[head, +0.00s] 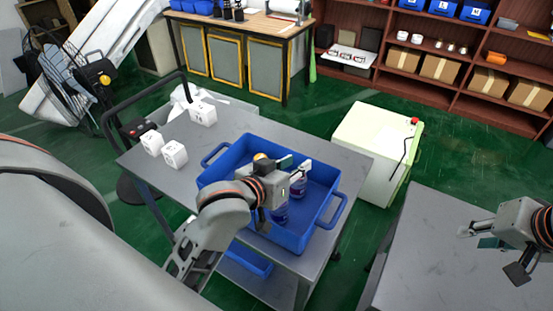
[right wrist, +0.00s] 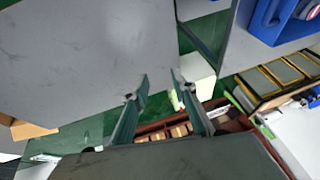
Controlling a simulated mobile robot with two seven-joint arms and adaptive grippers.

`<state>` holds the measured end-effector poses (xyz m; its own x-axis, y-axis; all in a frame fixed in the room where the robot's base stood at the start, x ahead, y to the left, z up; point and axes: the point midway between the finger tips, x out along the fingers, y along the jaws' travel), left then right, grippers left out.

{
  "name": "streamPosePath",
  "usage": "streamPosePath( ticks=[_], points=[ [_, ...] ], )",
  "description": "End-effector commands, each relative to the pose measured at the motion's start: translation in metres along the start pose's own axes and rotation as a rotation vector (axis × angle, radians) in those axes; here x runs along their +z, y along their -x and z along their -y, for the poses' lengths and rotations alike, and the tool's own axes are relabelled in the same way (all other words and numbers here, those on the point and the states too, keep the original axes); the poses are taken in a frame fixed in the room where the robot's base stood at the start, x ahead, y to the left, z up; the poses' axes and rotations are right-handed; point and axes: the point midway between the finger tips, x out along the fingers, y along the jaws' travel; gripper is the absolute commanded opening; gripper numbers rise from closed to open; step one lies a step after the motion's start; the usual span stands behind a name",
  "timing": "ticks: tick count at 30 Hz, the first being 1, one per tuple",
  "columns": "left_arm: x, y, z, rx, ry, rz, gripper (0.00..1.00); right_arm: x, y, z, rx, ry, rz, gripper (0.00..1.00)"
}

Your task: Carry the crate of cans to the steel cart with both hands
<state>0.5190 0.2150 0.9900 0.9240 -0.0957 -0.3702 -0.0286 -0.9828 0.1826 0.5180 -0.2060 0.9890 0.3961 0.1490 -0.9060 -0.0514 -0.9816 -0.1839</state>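The blue crate (head: 217,180) sits on the grey top of the steel cart (head: 240,117), with handles at its two ends. Two dark blue-purple cans show inside it, one (head: 280,213) nearer and one (head: 298,188) beside my left gripper. My left gripper (head: 294,166) is over the inside of the crate, close to that can. Its wrist hides part of the crate, and whether its fingers hold anything is unclear. My right gripper (head: 490,253) is over a separate grey table at the right, away from the crate. The right wrist view shows its fingers (right wrist: 160,88) apart and empty.
Three white cubes (head: 174,154) stand on the cart's left part. The grey table (head: 427,235) at the right is bare, with a floor gap between it and the cart. A pale green-white cabinet (head: 365,150) stands behind that gap. Shelves (head: 460,55) line the back.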

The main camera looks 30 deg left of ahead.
Motion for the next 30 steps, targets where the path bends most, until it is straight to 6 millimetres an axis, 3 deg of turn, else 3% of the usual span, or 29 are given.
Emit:
streamPosePath(
  ticks=[5, 18, 24, 30],
  points=[
    [0.000, 0.000, 0.000, 0.000, 0.000, 0.000, 0.27, -0.002, 0.017, 0.000, 0.000, 0.002, -0.006, 0.26],
    [0.000, 0.000, 0.000, 0.000, 0.000, 0.000, 0.27, -0.002, 0.089, 0.002, 0.001, 0.002, -0.007, 0.26],
    [0.000, 0.000, 0.000, 0.000, 0.000, 0.000, 0.27, -0.001, 0.110, 0.003, 0.000, 0.002, -0.004, 0.26],
    [0.000, 0.000, 0.000, 0.000, 0.000, 0.000, 0.27, 0.000, 0.118, 0.003, 0.000, -0.001, -0.001, 0.26]
  ],
)
